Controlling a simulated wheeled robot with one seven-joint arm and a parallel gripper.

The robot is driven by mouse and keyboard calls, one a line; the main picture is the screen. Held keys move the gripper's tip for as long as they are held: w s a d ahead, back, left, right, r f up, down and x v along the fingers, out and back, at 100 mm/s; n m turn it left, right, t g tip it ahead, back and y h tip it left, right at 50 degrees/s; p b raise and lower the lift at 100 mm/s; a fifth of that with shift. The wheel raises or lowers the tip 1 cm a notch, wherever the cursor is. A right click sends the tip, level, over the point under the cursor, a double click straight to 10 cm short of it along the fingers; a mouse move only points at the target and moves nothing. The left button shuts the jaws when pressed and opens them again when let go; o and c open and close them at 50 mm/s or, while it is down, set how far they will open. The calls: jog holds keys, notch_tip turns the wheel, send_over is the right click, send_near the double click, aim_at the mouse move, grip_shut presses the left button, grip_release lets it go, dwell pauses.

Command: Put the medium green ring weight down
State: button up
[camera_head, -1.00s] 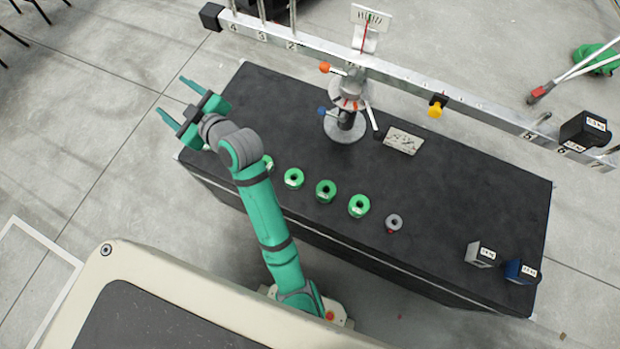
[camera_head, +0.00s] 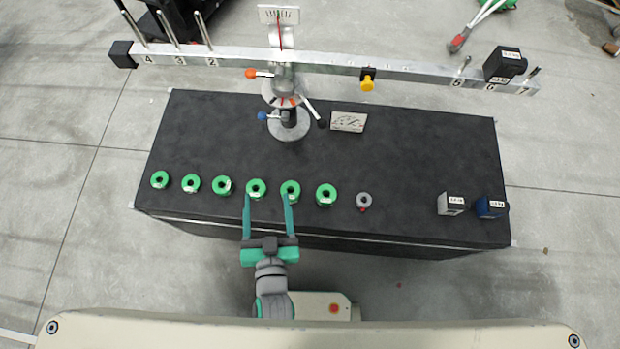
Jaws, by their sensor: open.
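Several green ring weights stand in a row along the near part of the black table. From the left, they include a first ring (camera_head: 160,180), a second (camera_head: 190,183) and a third (camera_head: 222,187). Further right are a fourth (camera_head: 256,188), a fifth (camera_head: 290,190) and a sixth (camera_head: 326,194). I cannot tell by size which is the medium one. My gripper (camera_head: 267,203) is open at the table's near edge, fingers pointing at the row. Its fingertips are by the fourth and fifth rings; I cannot tell whether they touch. No ring is held clear of the table.
The black table (camera_head: 420,160) carries a balance stand with a numbered beam (camera_head: 320,67) above. A grey ring (camera_head: 364,200), a grey block (camera_head: 450,204) and a blue block (camera_head: 490,207) stand to the right. A small plate (camera_head: 348,122) lies behind. The table's middle is clear.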

jog(key=s+d+r+h, duration=0.2)
jog(key=s+d, duration=0.9)
jog(key=shift+r, duration=0.35)
